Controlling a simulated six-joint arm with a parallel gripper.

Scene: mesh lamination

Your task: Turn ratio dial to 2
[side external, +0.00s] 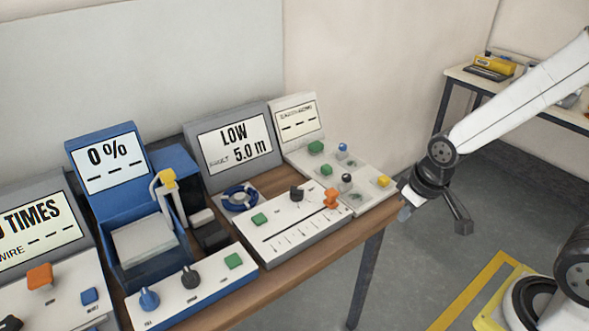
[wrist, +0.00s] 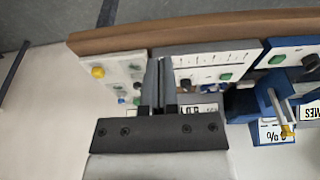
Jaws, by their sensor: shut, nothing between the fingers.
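In the side external view the blue machine's front panel (side external: 195,290) carries a blue knob (side external: 149,299), a black knob (side external: 190,277) and a green button (side external: 234,261). The small labels under them are too blurred to read, so I cannot tell for sure which is the ratio dial. The machine's screen (side external: 108,163) shows 0 %. My gripper (side external: 405,211) hangs past the right end of the table, well away from the panel. In the wrist view my gripper (wrist: 158,62) is shut and empty. The black knob (wrist: 311,62) shows there at the right edge.
A grey machine's slider panel (side external: 300,225), with a black knob and orange handle, stands between the blue machine and my gripper. A white panel (side external: 350,185) with several buttons is nearest my gripper. The blue machine's yellow-tipped lever (side external: 165,180) stands up behind its panel.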

